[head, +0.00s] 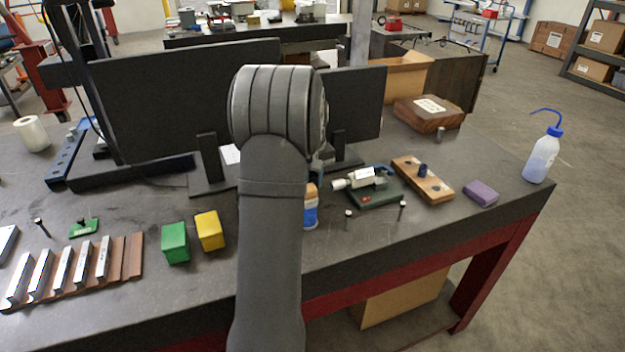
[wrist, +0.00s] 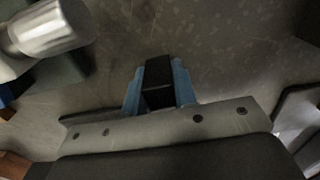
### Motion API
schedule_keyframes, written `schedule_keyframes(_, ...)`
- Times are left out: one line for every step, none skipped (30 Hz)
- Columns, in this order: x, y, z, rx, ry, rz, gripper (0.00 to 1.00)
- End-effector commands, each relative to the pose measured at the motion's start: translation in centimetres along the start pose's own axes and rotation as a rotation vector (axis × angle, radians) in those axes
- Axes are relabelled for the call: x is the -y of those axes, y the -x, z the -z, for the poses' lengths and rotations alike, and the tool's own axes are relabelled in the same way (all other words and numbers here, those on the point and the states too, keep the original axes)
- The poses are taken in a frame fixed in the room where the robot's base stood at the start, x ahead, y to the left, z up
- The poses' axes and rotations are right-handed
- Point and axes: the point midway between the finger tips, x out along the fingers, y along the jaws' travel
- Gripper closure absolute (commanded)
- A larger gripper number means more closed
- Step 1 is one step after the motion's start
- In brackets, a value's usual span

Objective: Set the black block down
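The black block (wrist: 158,80) is in the wrist view, between the two blue fingers of my gripper (wrist: 158,92). The fingers lie against its left and right sides, and the gripper is shut on it. The grey worktop is behind the block; I cannot tell whether the block touches it.
Dark monitors (head: 190,105) stand behind. A metallic cylinder (wrist: 48,28) shows in the wrist view.

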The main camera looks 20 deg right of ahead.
Motion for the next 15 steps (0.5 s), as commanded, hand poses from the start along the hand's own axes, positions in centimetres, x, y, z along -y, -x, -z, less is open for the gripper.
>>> schedule_keyframes(0.00, -0.01, 0.00, 0.000, 0.000, 0.000, 0.67)
schedule_keyframes(0.00, -0.01, 0.00, 0.000, 0.000, 0.000, 0.61)
schedule_keyframes(0.00, -0.01, 0.00, 0.000, 0.000, 0.000, 0.53)
schedule_keyframes(0.00, -0.01, 0.00, 0.000, 0.000, 0.000, 0.53)
schedule_keyframes(0.00, 0.00, 0.00, 0.000, 0.000, 0.000, 0.53)
schedule_keyframes(0.00, 0.00, 0.00, 0.000, 0.000, 0.000, 0.53)
schedule_keyframes(0.00, 0.00, 0.00, 0.000, 0.000, 0.000, 0.53)
schedule_keyframes(0.00, 0.00, 0.00, 0.000, 0.000, 0.000, 0.53)
schedule_keyframes(0.00, 0.01, 0.00, 0.000, 0.000, 0.000, 0.53)
schedule_keyframes(0.00, 0.01, 0.00, 0.000, 0.000, 0.000, 0.53)
schedule_keyframes(0.00, 0.03, 0.00, 0.000, 0.000, 0.000, 0.53)
schedule_keyframes(0.00, 0.12, 0.00, 0.000, 0.000, 0.000, 0.53)
schedule_keyframes(0.00, 0.26, 0.01, 0.000, 0.000, 0.000, 0.53)
schedule_keyframes(-0.01, 0.46, 0.01, -0.001, 0.000, 0.000, 0.53)
schedule_keyframes(-0.02, 0.84, 0.04, -0.002, 0.000, -0.001, 0.53)
